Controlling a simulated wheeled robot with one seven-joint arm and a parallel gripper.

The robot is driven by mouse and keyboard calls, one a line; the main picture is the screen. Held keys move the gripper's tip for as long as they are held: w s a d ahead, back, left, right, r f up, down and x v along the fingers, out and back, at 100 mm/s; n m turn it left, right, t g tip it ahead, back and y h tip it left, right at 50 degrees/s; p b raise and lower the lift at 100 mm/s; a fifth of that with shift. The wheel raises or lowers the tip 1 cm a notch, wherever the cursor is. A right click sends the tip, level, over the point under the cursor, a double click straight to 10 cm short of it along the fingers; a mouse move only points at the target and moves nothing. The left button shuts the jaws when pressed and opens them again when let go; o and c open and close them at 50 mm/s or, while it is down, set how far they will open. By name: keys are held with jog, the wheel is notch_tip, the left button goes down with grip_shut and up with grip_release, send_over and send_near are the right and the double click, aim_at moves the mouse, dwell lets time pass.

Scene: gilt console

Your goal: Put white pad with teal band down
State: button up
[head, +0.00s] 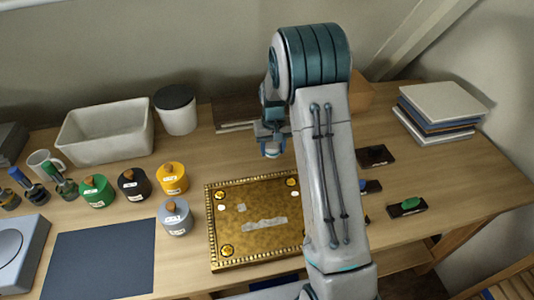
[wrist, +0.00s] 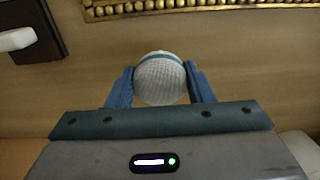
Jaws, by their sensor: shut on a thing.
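The white pad with teal band (wrist: 160,84) is a rounded white textured piece with a teal stripe across its top. My gripper (wrist: 159,72) is shut on it, with one blue finger on each side. In the head view my gripper (head: 271,146) hangs just behind the far edge of the gilt board (head: 232,255), with the pad's pale underside (head: 272,154) at its tips. I cannot tell how high it is above the wooden table (head: 232,150). The gilt rim (wrist: 215,12) also shows in the wrist view. My arm hides the board's right part.
Dark blocks, one with a green piece (head: 407,205), lie at right. A dark block with a white piece (wrist: 18,40) is at the wrist view's upper left. Several lidded pots, including a yellow one (head: 172,180), stand left. A white bin (head: 107,133) and stacked books (head: 440,107) stand farther back.

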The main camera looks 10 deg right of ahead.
aim_at(267, 163)
jog(key=shift+w+a+f, duration=0.65)
jog(key=shift+a+f, duration=0.1)
jog(key=shift+a, duration=0.05)
jog(key=shift+f+p, duration=0.75)
jog(key=shift+f, duration=1.15)
jog(key=shift+f, duration=0.15)
jog(key=o, duration=1)
jog(key=shift+o, duration=0.2)
